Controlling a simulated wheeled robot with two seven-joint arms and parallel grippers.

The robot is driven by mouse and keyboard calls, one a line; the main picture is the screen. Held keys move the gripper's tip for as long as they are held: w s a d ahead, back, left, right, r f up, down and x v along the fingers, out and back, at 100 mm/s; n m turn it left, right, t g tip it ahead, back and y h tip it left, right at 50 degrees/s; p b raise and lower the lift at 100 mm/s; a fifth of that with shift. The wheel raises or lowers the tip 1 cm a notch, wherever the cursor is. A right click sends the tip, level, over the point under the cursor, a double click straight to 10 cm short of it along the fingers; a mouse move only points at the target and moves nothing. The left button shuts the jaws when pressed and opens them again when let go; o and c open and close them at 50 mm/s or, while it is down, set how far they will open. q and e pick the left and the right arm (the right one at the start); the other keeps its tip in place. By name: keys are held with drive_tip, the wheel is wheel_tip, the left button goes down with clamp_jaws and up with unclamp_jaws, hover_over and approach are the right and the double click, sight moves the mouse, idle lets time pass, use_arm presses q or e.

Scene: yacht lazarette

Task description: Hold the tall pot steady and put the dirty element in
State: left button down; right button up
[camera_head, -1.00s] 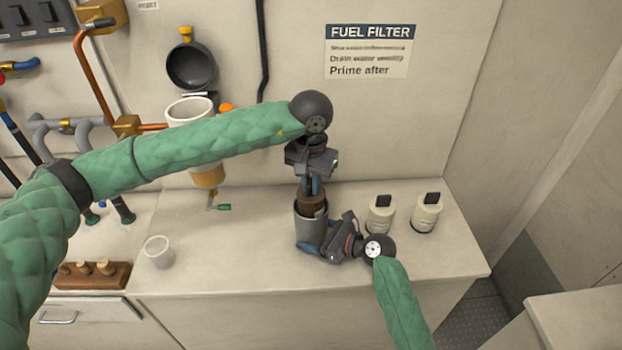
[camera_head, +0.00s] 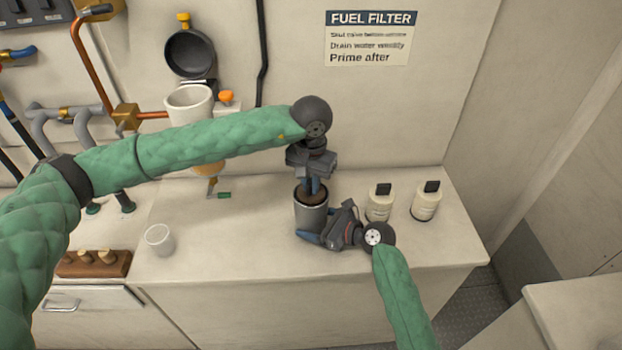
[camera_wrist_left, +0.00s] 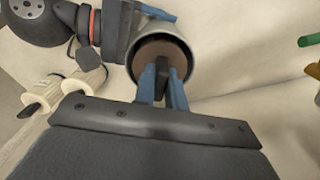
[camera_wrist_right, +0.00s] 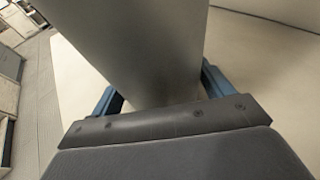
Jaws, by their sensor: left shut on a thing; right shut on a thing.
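The tall pot (camera_head: 311,219) is a grey metal cylinder standing upright on the counter. My right gripper (camera_head: 312,238) is shut around its lower part from the right; in the right wrist view the pot wall (camera_wrist_right: 155,50) fills the space between the blue fingers. The dirty element (camera_head: 309,196) is dark brown and sits mostly down inside the pot, its top near the rim. My left gripper (camera_head: 313,186) points down from above, shut on the element's top. The left wrist view shows its fingers on the brown element (camera_wrist_left: 160,56), ringed by the pot rim. The element's lower part is hidden.
Two cream bottles with black caps (camera_head: 380,204) (camera_head: 426,201) stand just right of the pot. A white cup (camera_head: 159,239) and a wooden block with pegs (camera_head: 94,263) are at the left. The filter housing (camera_head: 189,104) is on the wall. The counter between cup and pot is clear.

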use_arm(q)
drive_tip(key=shift+f, duration=0.4)
drive_tip(key=c, duration=1.4)
unclamp_jaws()
drive_tip(key=shift+o, duration=0.2)
wheel_tip(320, 180, up, 12)
